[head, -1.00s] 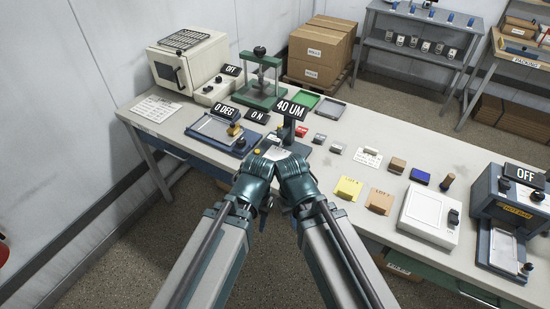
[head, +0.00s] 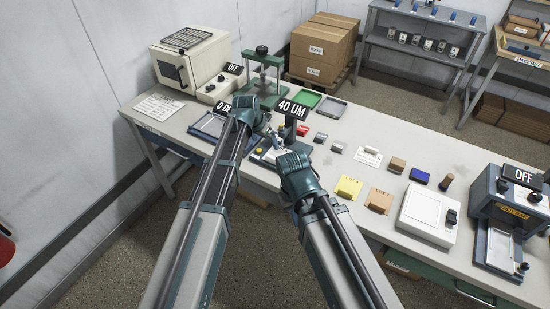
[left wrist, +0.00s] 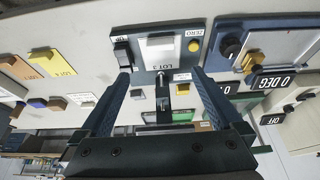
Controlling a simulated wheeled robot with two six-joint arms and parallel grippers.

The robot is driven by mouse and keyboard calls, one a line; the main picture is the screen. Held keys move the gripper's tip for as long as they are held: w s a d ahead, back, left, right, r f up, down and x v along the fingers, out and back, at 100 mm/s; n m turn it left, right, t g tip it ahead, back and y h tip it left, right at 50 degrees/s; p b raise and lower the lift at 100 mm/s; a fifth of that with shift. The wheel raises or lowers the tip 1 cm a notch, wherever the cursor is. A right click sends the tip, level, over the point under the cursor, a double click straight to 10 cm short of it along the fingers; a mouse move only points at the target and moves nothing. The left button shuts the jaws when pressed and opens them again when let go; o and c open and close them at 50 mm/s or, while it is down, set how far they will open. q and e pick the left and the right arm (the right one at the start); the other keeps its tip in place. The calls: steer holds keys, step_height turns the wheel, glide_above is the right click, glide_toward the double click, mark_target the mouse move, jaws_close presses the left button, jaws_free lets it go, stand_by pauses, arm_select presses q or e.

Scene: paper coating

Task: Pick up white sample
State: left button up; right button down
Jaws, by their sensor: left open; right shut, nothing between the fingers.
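In the head view the gauge's 40 UM display (head: 292,108) shows, with the sample largely hidden behind my arms. My left gripper (head: 270,132) is over the bench by the gauge. In the left wrist view its fingers (left wrist: 160,78) are spread, with the gauge's post between them in the picture and nothing held. My right gripper (head: 294,165) is lower, beside the gauge's right side; it is shut and empty, its fingertips mostly hidden.
A yellow sample (head: 348,188) and an orange sample (head: 380,201) lie to the right on the bench. A blue coating plate (head: 207,127) is to the left, with a green press (head: 262,80) behind. Small coloured blocks and a label card (head: 368,156) stand right of the gauge.

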arm_select(q)
steer(key=b, duration=0.7)
glide_above(273, 157)
steer(key=s+a, duration=0.1)
steer(key=s, duration=0.1)
steer(key=f, duration=0.7)
steer(key=shift+a+f, duration=0.2)
steer(key=shift+f, duration=0.05)
steer(key=shift+f, duration=0.1)
steer(key=b+x, duration=0.5)
steer(key=shift+f, duration=0.1)
steer(key=c, duration=1.4)
steer(key=shift+r, duration=0.2)
